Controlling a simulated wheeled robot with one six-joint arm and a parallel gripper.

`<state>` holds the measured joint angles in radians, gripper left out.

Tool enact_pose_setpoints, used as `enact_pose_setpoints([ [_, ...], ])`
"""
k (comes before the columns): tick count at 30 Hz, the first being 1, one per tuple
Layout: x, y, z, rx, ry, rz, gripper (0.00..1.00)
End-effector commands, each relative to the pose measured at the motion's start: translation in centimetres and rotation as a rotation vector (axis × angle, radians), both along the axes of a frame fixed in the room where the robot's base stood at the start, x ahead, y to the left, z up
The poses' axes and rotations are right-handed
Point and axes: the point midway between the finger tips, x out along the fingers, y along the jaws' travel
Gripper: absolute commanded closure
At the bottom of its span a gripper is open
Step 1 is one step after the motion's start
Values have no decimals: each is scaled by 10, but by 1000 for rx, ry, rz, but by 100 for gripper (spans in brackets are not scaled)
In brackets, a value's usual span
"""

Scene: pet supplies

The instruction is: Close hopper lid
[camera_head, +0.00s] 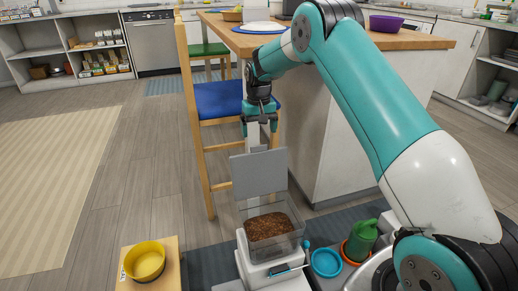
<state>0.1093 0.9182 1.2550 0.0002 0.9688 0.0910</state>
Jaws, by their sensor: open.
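The hopper (282,236) is a clear bin filled with brown kibble (268,226) on a white feeder base (262,271). Its grey lid (259,172) stands upright at the bin's back edge, so the hopper is open. My gripper (260,140) points down just above and behind the lid's top edge. Its jaws are open and nothing shows between them. Whether a fingertip touches the lid, I cannot tell.
A yellow bowl (145,261) sits on a small wooden stand at left. A blue bowl (326,262) and a green watering can (361,240) stand right of the feeder. A chair with a blue seat (218,99) and a wood-topped island (335,125) are behind. Open floor lies left.

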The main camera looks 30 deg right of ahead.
Motion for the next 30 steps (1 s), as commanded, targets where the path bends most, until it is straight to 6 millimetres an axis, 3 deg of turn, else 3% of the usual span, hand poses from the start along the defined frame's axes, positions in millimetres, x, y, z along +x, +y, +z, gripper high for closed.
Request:
enact_pose_setpoints([
  [3, 0, 0, -29, 0, 2, 0, 11],
  [9, 0, 0, -55, 0, 1, 1, 11],
  [22, 0, 0, -63, 0, -1, 1, 11],
  [30, 0, 0, -63, 0, -1, 1, 73],
])
